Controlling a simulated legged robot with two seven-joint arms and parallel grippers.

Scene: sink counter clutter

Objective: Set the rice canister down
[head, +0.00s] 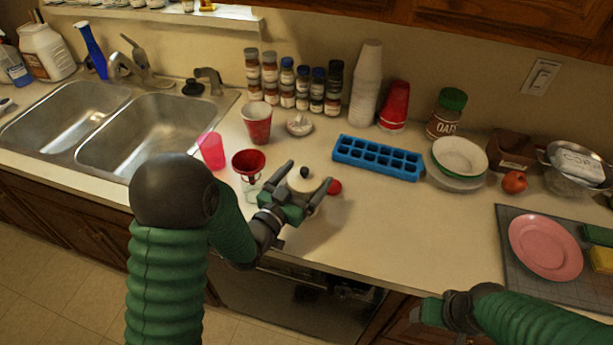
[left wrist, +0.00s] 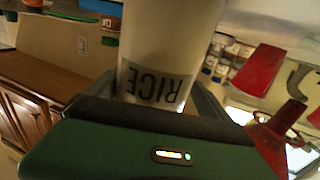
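The rice canister (head: 301,181) is white with a dark knob on its lid. It stands between the two fingers of my left gripper (head: 305,184), above the front of the counter. In the left wrist view the canister (left wrist: 170,45) fills the space between the fingers, its RICE label upside down in the picture. The fingers of the left gripper (left wrist: 160,110) lie along both its sides and look closed on it. The canister's base is hidden in the head view, so I cannot tell whether it touches the counter (head: 420,240). My right gripper (head: 430,312) is low at the front edge, its fingers unclear.
A red funnel (head: 249,162) on a clear jar and a pink cup (head: 211,151) stand left of the canister. A red lid (head: 334,187) lies close right. A blue ice tray (head: 377,158) is behind. The counter is clear between there and the dark mat (head: 507,225).

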